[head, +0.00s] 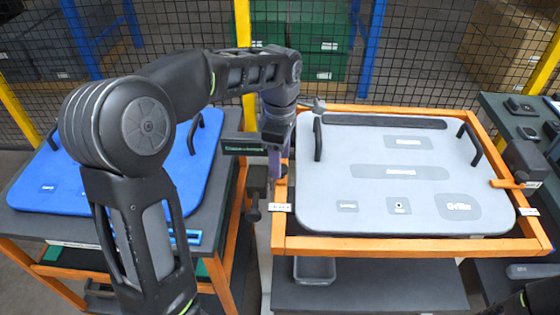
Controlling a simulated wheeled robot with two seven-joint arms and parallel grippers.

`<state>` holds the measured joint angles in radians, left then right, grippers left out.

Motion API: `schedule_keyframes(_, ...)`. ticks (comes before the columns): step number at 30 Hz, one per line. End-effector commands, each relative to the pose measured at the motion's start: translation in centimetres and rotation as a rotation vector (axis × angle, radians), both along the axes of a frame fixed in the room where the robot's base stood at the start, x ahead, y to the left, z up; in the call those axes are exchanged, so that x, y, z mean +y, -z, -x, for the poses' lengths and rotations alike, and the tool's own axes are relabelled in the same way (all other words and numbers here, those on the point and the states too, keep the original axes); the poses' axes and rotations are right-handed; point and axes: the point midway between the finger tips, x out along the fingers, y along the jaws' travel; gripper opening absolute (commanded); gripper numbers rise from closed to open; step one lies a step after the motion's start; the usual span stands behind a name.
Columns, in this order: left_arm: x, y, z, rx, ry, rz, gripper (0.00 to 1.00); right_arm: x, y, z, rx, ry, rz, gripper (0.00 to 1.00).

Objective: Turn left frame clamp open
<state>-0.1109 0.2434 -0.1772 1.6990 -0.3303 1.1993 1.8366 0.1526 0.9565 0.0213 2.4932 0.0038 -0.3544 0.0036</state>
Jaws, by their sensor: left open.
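The grey door panel (400,150) lies in an orange frame (400,244) on a dark stand. At the frame's left side, a dark part of the left frame clamp (256,183) shows beside my gripper; its lever is not clear to see. My left gripper (275,168) points down at this left rail, by the clamp, with its jaws open. Whether it touches the clamp cannot be told. The right clamp (522,160) has a black block with an orange lever (514,184) pointing left over the frame's right rail. My right gripper is not in view.
A blue door panel (190,170) lies on another orange-framed stand to the left, partly behind my left arm. A dark table (500,115) with small black parts stands at right. A grey tray (314,270) sits below the frame. Mesh fencing (440,50) closes the back.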

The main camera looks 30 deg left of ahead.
Motion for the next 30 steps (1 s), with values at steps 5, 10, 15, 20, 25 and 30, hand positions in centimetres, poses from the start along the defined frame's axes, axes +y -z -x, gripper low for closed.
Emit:
schedule_keyframes(5, -0.1, -2.7, -0.1, -0.004, 0.001, 0.000, 0.53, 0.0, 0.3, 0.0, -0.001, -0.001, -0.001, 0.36)
schedule_keyframes(10, 0.0, -5.4, -0.1, -0.004, 0.000, 0.000, 0.53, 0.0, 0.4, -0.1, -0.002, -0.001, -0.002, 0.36)
schedule_keyframes(15, 0.0, -6.7, 0.0, -0.001, 0.001, 0.001, 0.53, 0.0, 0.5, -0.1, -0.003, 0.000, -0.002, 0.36)
schedule_keyframes(20, 0.0, -6.8, 0.0, 0.000, 0.001, 0.001, 0.53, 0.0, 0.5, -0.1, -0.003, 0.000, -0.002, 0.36)
schedule_keyframes(25, 0.0, -6.7, 0.0, 0.000, 0.000, 0.001, 0.53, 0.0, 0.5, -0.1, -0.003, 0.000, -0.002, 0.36)
schedule_keyframes(30, 0.0, -6.7, 0.0, 0.000, 0.000, 0.000, 0.53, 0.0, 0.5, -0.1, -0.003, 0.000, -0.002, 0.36)
